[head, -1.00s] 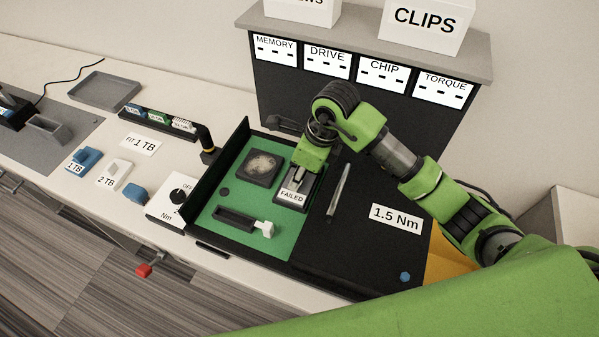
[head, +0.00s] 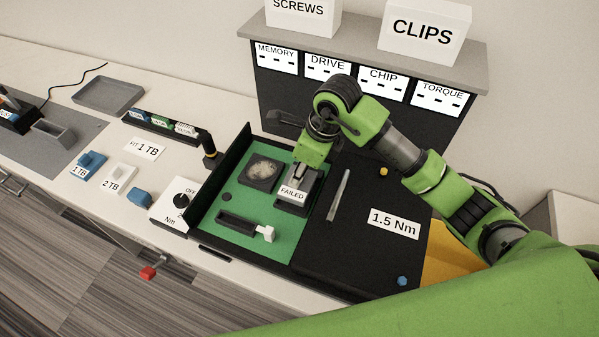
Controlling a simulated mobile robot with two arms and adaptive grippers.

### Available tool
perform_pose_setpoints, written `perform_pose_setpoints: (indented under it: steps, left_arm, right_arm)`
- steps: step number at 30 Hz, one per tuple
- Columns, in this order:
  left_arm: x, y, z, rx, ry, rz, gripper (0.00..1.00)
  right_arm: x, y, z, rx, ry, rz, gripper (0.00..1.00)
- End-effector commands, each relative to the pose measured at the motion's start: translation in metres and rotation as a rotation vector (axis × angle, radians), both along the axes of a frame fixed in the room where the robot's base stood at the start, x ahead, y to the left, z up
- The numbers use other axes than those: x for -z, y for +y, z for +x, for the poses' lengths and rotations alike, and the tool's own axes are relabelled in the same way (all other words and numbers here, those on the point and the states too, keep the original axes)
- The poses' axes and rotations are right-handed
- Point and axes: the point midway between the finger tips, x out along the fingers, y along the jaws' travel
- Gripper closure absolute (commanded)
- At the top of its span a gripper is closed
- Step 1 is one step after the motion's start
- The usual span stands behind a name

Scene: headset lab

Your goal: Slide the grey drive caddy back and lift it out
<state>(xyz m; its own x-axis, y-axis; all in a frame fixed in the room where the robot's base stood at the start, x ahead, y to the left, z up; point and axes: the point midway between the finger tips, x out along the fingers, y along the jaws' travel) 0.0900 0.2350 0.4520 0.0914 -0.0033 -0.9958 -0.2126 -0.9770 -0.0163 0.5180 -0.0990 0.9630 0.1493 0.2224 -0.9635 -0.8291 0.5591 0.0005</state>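The grey drive caddy (head: 301,184) carries a white FAILED label on its front. It sits at or just above its dark bay (head: 290,209) at the right side of the green board (head: 235,206); I cannot tell whether it is clear of the bay. My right gripper (head: 302,172) points down at the caddy's back end and appears shut on it. The fingertips are small and partly hidden by the green gripper body. My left gripper is not in view.
A dark tray wall (head: 221,180) borders the board on the left. A white lever (head: 265,234) lies in front, and a dark square part (head: 261,171) lies left of the caddy. A metal rod (head: 338,195) lies to the right. A labelled rack (head: 365,50) stands behind.

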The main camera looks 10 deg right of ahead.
Motion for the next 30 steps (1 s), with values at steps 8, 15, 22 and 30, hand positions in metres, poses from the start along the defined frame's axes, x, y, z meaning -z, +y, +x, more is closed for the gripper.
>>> perform_pose_setpoints:
  steps: [8,15,22,30]
  left_arm:
    - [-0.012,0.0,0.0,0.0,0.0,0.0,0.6]
    - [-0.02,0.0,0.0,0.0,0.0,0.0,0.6]
    - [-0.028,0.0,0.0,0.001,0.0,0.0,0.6]
    - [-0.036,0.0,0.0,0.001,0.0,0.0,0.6]
  right_arm:
    - [-0.019,0.0,0.0,0.0,-0.001,-0.001,0.99]
    - [-0.034,0.0,0.0,-0.001,-0.001,-0.001,0.99]
    - [-0.047,0.0,0.0,0.0,-0.001,-0.001,0.99]
    - [-0.062,0.0,0.0,0.0,-0.002,-0.001,0.99]
